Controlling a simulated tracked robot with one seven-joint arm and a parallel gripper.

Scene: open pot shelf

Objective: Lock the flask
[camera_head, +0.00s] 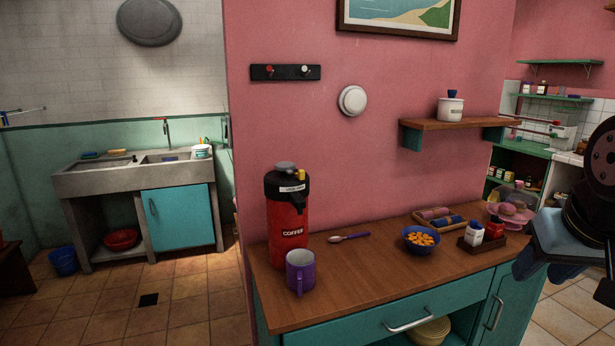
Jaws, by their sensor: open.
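The flask (288,222) stands upright on the wooden counter, near its left end and the pink wall. It has a red body marked "COFFEE", a black top with a spout on the right, and a grey cap (285,166). A small yellow piece (301,175) sits at the right of the top. A white label (292,188) is below it, its lettering too small to read surely. Whether the flask is locked cannot be told. Part of my arm shows at the right edge, well away from the flask. No gripper fingers can be made out.
A purple mug (300,270) stands close in front of the flask. A spoon (349,238) lies to its right. A bowl of orange pieces (421,239) and a small caddy (482,240) stand farther right. A wall shelf (455,125) juts out above. Bare counter lies in front.

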